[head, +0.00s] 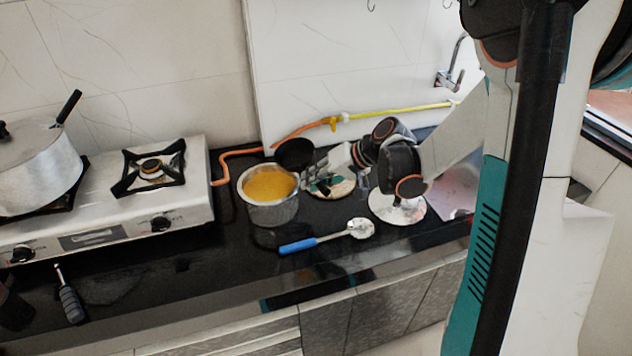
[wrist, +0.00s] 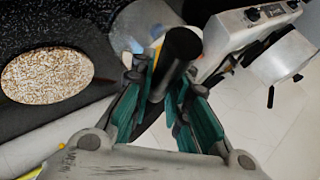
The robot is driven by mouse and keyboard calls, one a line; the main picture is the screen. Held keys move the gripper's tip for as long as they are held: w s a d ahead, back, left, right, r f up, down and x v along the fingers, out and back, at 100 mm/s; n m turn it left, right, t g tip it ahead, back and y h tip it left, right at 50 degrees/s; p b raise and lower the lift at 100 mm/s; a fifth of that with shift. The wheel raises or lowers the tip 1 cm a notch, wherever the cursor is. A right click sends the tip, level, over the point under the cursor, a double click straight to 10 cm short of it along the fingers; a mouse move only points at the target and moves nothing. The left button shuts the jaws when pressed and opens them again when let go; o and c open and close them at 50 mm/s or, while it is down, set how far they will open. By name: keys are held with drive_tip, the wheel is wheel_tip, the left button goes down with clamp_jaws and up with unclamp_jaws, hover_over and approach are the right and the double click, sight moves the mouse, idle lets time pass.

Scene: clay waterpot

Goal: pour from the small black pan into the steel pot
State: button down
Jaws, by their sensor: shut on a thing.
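The steel pot (head: 284,212) stands on the black counter to the right of the stove, with yellow-orange contents inside. The small black pan (head: 295,153) is in the air over the pot's back right rim, tilted. Whether anything is in the pan or flowing from it, I cannot tell. My gripper (head: 314,172) reaches in from the right, just right of the pot. In the wrist view my gripper (wrist: 170,85) is shut on the pan's black handle (wrist: 182,44), between the teal finger pads.
A two-burner stove (head: 105,215) with a large lidded pot (head: 38,168) is at left. A blue-handled ladle (head: 300,245) lies in front. A round speckled mat (wrist: 47,76) shows in the wrist view. An orange and yellow hose (head: 300,130) runs along the wall.

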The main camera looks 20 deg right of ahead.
drive_tip(key=shift+w+f+y+b, duration=0.2)
drive_tip(key=shift+f+y+b, duration=0.15)
drive_tip(key=shift+y, duration=0.25)
drive_tip(key=shift+r, duration=0.15)
drive_tip(key=shift+s+r, duration=0.1)
drive_tip(key=shift+s, duration=0.05)
drive_tip(key=shift+r+m+p, duration=0.3)
drive_tip(key=shift+r+p, duration=0.05)
drive_tip(key=shift+r, duration=0.35)
drive_tip(key=shift+r+y+p, duration=0.55)
drive_tip(key=shift+r+y, duration=0.15)
drive_tip(key=shift+r, duration=1.05)
drive_tip(key=shift+m, duration=0.3)
